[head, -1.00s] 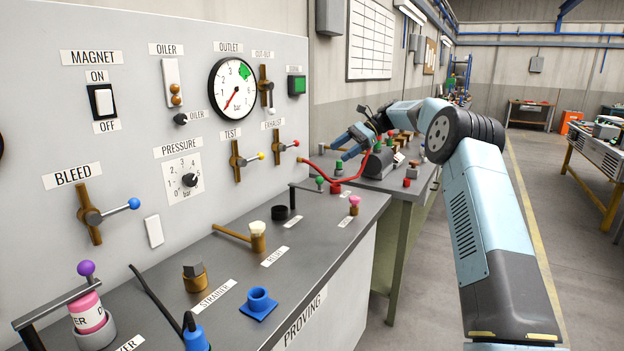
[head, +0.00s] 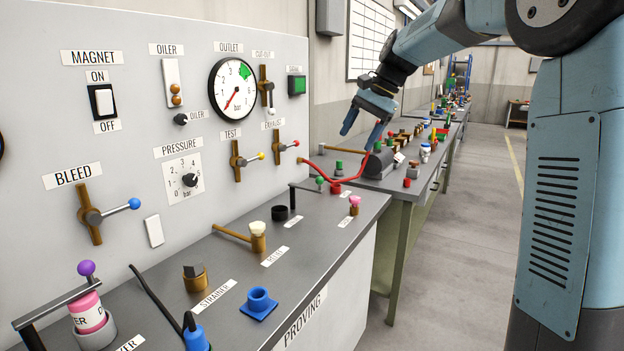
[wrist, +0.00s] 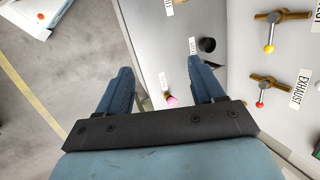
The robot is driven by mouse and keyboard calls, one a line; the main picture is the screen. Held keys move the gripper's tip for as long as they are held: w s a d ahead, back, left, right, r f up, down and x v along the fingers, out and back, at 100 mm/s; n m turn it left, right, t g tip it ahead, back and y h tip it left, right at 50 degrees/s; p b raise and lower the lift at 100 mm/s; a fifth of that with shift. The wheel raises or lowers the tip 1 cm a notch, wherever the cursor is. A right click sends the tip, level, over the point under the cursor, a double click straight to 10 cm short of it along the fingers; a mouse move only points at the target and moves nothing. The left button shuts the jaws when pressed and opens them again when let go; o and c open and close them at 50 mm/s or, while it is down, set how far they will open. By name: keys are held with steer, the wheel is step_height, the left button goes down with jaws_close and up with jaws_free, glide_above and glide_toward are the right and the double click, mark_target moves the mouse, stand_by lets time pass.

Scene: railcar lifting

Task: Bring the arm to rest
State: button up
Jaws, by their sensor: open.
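My gripper (head: 366,125) hangs from my raised arm in the upper middle of the head view, above the far bench beyond the proving bench. Its two blue fingers point down and stand apart with nothing between them. In the wrist view my gripper (wrist: 165,85) is also open and empty. Below and between its fingers lie the bench top and a pink knob (wrist: 171,101). It appears clear of the things on the bench.
The grey panel (head: 150,30) with gauge and levers stands at left. The proving bench (head: 330,235) carries fittings. The far bench (head: 397,186) holds a red hose (head: 352,180) and several small parts. Open floor (head: 460,240) lies between the benches and my arm.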

steer(key=s+d+f+n+t+h, duration=0.1)
steer(key=s+d+f+n, duration=0.1)
steer(key=s, duration=0.9)
steer(key=s+d+f+n+t+h, duration=0.2)
steer(key=s+d+f, duration=0.2)
steer(key=s, duration=0.7)
steer(key=s+d+f+n+t+h, duration=0.2)
steer(key=s+d, duration=0.3)
steer(key=s, duration=0.6)
steer(key=shift+s+d+f, duration=0.35)
steer(key=shift+d+f, duration=0.05)
steer(key=shift+f, duration=0.35)
